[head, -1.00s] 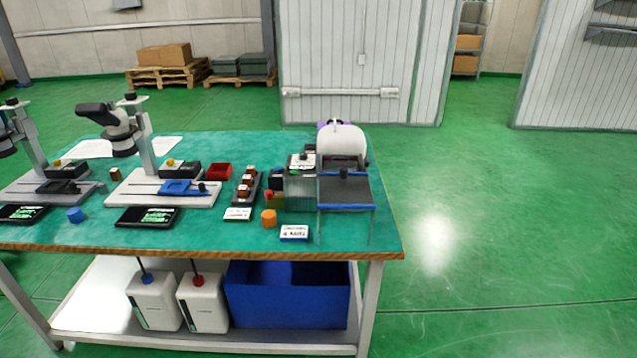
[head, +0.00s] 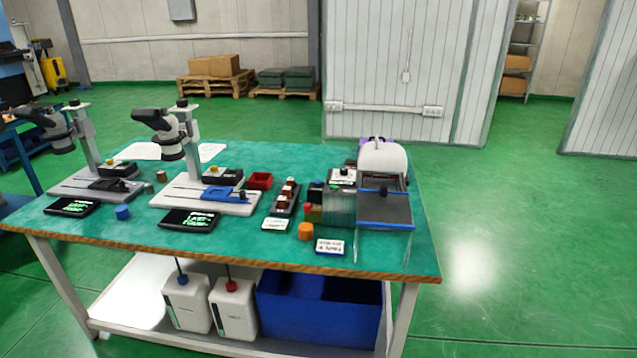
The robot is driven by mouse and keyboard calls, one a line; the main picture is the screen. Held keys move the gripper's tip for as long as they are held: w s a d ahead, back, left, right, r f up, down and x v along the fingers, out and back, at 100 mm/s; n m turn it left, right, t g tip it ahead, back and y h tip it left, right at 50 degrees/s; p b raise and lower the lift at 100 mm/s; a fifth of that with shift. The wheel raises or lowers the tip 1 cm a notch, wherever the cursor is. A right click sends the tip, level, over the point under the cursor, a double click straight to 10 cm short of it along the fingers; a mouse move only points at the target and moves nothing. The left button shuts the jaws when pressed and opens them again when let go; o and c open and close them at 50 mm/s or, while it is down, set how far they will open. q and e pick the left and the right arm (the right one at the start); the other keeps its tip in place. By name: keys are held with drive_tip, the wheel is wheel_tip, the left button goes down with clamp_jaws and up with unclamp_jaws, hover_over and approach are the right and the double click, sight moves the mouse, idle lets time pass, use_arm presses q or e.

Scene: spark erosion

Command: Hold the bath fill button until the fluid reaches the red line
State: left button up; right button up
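The spark erosion machine stands at the right end of the green-topped table (head: 390,262). It has a clear-walled bath (head: 385,210) with a dark top and blue edge, a white rounded part (head: 382,158) behind it, and a grey control block (head: 342,178) on its left side. A small red knob or button (head: 308,207) shows at the block's left. I cannot make out which control is the fill button, nor the red line or a fluid level. Neither of my grippers is in view.
Two microscope stands (head: 185,150) (head: 75,140) with dark displays (head: 189,219) stand on the left of the table. An orange cylinder (head: 306,231), a blue cylinder (head: 122,212) and white cards (head: 330,246) lie near the front edge. White canisters (head: 233,308) and a blue bin (head: 320,310) sit below. Floor at right is clear.

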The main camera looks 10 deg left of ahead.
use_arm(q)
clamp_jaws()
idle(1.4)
